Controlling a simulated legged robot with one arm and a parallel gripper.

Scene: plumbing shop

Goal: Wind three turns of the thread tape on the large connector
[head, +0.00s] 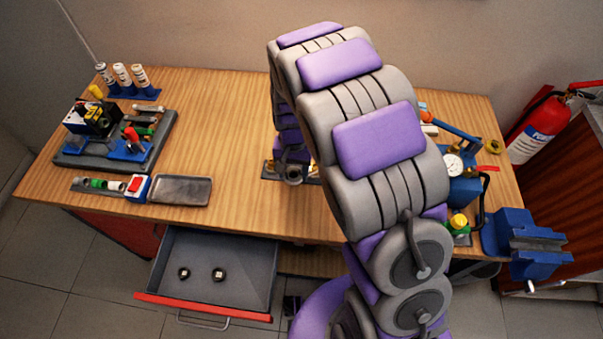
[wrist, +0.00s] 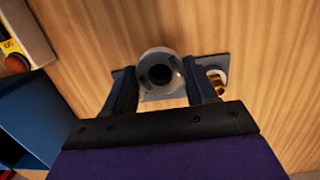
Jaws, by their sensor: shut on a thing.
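My gripper (wrist: 158,85) points down over the workbench, its fingers closed on either side of a pale grey-white ring with a dark hole, which looks like the thread tape roll (wrist: 158,54). In the head view my gripper (head: 291,178) is low over the middle of the bench, mostly hidden behind my arm. A grey plate (wrist: 152,98) lies beneath the roll. A brass fitting (wrist: 217,84) with a pale rim stands on the plate's right end. I cannot tell if it is the large connector; another fitting may be hidden under the roll.
An open drawer (head: 252,255) below the bench front holds two small dark pieces. A grey tray (head: 180,190) and a red switch box (head: 137,186) sit left. A gauge (head: 453,164) and a blue vise (head: 525,245) stand right.

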